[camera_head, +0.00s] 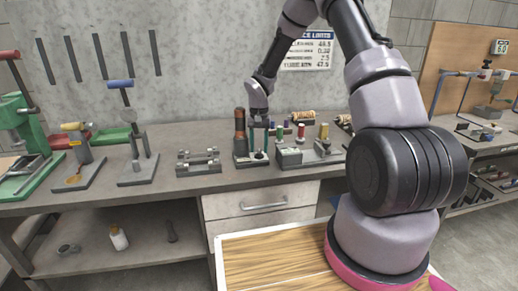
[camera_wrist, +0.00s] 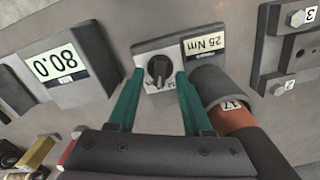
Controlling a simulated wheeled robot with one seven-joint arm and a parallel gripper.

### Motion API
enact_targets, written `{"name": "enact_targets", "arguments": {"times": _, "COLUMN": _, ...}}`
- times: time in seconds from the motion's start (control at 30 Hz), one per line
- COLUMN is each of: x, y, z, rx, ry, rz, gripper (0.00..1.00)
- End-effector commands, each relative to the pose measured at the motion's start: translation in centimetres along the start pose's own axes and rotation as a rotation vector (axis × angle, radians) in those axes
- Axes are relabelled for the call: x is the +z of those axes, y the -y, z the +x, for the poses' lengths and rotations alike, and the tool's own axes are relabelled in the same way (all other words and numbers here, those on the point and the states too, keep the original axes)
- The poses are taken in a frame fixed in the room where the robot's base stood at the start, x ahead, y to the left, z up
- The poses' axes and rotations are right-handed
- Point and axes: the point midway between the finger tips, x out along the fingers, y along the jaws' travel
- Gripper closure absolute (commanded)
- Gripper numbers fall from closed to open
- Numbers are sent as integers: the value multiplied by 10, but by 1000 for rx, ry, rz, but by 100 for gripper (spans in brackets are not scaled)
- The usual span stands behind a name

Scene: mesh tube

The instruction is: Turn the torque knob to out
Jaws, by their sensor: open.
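The torque knob (camera_wrist: 158,70) is a small black knob on a grey plate in the wrist view. A label reading 25 Nm (camera_wrist: 206,45) sits beside it, upside down in this view. My gripper (camera_wrist: 158,82) has two green fingers, open, one on each side of the knob. A gap shows between each finger and the knob. In the head view my gripper (camera_head: 258,140) points down at the bench beside a dark and orange upright cylinder (camera_head: 240,130). The knob is too small to make out there.
In the wrist view, the orange cylinder with a dark collar (camera_wrist: 213,88) stands close to the right finger. In the head view, a grey block with rods (camera_head: 198,162) stands left on the workbench (camera_head: 260,186).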

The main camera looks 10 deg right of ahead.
Motion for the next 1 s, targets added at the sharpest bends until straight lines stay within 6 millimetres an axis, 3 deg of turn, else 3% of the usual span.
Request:
{"name": "enact_targets", "arguments": {"times": 0.37, "x": 0, "y": 0, "z": 8, "rx": 0, "ry": 0, "rz": 0, "gripper": 50}}
{"name": "enact_targets", "arguments": {"times": 0.4, "x": 0, "y": 0, "z": 8, "rx": 0, "ry": 0, "rz": 0, "gripper": 54}}
{"name": "enact_targets", "arguments": {"times": 0.5, "x": 0, "y": 0, "z": 8, "rx": 0, "ry": 0, "rz": 0, "gripper": 92}}
{"name": "enact_targets", "arguments": {"times": 0.53, "x": 0, "y": 0, "z": 8, "rx": 0, "ry": 0, "rz": 0, "gripper": 100}}
{"name": "enact_targets", "arguments": {"times": 1.0, "x": 0, "y": 0, "z": 8, "rx": 0, "ry": -1, "rz": -66, "gripper": 100}}
